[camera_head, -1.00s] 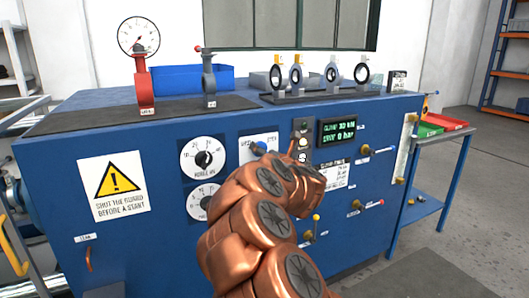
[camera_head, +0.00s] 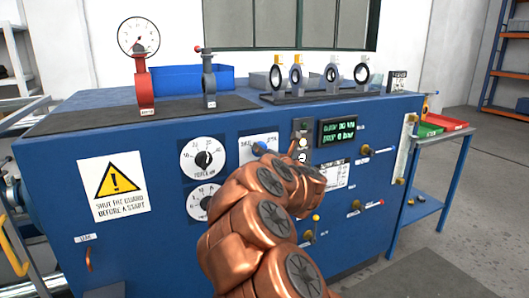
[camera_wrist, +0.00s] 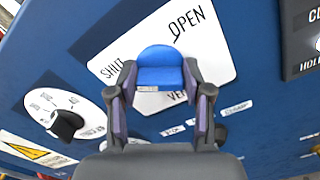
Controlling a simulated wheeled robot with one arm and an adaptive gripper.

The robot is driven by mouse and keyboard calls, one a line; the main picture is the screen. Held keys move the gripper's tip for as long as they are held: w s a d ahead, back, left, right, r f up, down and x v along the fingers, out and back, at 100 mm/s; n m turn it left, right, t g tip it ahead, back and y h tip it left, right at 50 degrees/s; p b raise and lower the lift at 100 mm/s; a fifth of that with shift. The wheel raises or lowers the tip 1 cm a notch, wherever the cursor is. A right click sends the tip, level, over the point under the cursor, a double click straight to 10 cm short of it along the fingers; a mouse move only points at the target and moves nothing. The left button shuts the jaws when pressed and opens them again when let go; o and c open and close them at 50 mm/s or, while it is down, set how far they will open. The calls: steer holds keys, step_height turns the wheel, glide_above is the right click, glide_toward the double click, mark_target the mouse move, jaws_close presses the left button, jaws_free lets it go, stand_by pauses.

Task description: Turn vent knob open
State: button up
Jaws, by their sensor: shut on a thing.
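The vent knob is blue and sits on a white plate (camera_wrist: 208,52) marked SHUT on the left, OPEN at the upper right, with VENT partly covered below. In the wrist view, my gripper (camera_wrist: 160,76) is shut on the blue knob (camera_wrist: 160,60), with one finger on each side of it. In the head view, a bit of the blue knob (camera_head: 259,148) shows just past my copper-coloured arm, which hides the fingers. Which mark the knob points to I cannot tell.
Two dials (camera_head: 203,158) are left of the vent plate. A lit green display (camera_head: 337,131) and several small levers are to the right. Gauges and butterfly valves (camera_head: 333,73) stand on top of the blue cabinet (camera_head: 130,235). A side table holds trays (camera_head: 446,122).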

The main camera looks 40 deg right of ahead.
steer(key=m+p, duration=0.2)
steer(key=m, duration=0.3)
steer(key=shift+d+m+p, duration=0.1)
steer(key=shift+m+p, duration=0.3)
steer(key=m+p, duration=0.3)
steer(key=m, duration=0.3)
steer(key=shift+f, duration=0.15)
steer(key=m+p, duration=0.3)
steer(key=m, duration=0.2)
steer(key=shift+m+p, duration=0.3)
steer(key=shift+m, duration=0.1)
steer(key=m+p, duration=0.3)
steer(key=m, duration=0.3)
steer(key=shift+f, duration=0.2)
steer(key=o, duration=1.2)
steer(key=shift+c, duration=0.2)
steer(key=shift+s, duration=0.1)
